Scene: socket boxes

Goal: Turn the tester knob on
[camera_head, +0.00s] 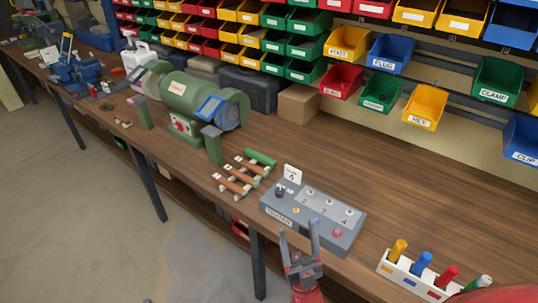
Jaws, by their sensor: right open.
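The tester (325,221) is a grey box with a "TESTER" label on its front, standing near the front edge of the workbench. A dark knob (281,190) sits at the left end of its top, beside a small white card (292,173). The knob is too small to tell its setting. Several pale round fittings, a small yellow part and a red part (337,233) are also on the top. My right gripper (299,230) is open and empty, in front of the tester's near side and apart from the knob. Its fingers hide part of that side. My left gripper is not in view.
A white rack (405,278) with colored-handled tools stands at the right front. Copper-colored rods and a green cylinder (260,157) lie left of the tester, near a green bench grinder (190,103). Bare bench (400,170) lies behind and right. Colored bins line the wall.

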